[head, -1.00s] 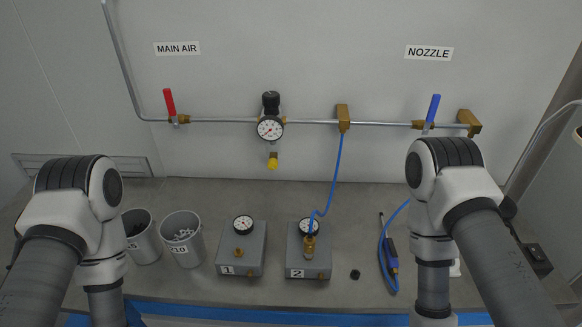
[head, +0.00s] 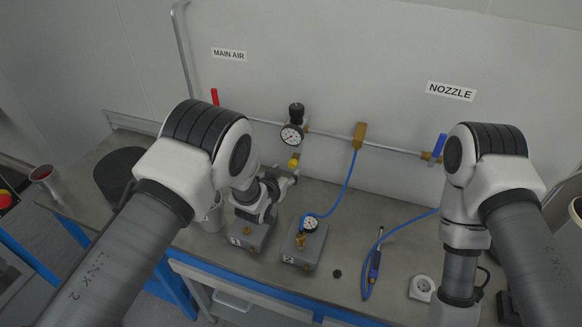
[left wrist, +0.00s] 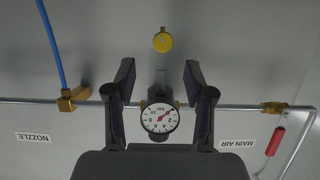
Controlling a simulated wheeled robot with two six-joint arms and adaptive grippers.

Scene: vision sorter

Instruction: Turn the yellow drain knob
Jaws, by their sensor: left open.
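The yellow drain knob (head: 293,160) hangs under the regulator with its round gauge (head: 291,135) on the wall pipe. In the left wrist view, which is upside down, the yellow knob (left wrist: 162,41) lies beyond the fingertips, roughly centred between them. My left gripper (head: 287,174) is just below the knob in the head view, open and empty. Its two spread fingers also show in the left wrist view (left wrist: 158,78), with the gauge (left wrist: 160,118) seen between them. I see no contact with the knob. My right arm shows, but its gripper is out of frame.
Grey boxes 1 (head: 250,236) and 2 (head: 301,250) stand on the bench below. A blue hose (head: 343,190) hangs from the pipe to box 2. The red handle (head: 214,97) and blue handle (head: 440,146) flank the regulator.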

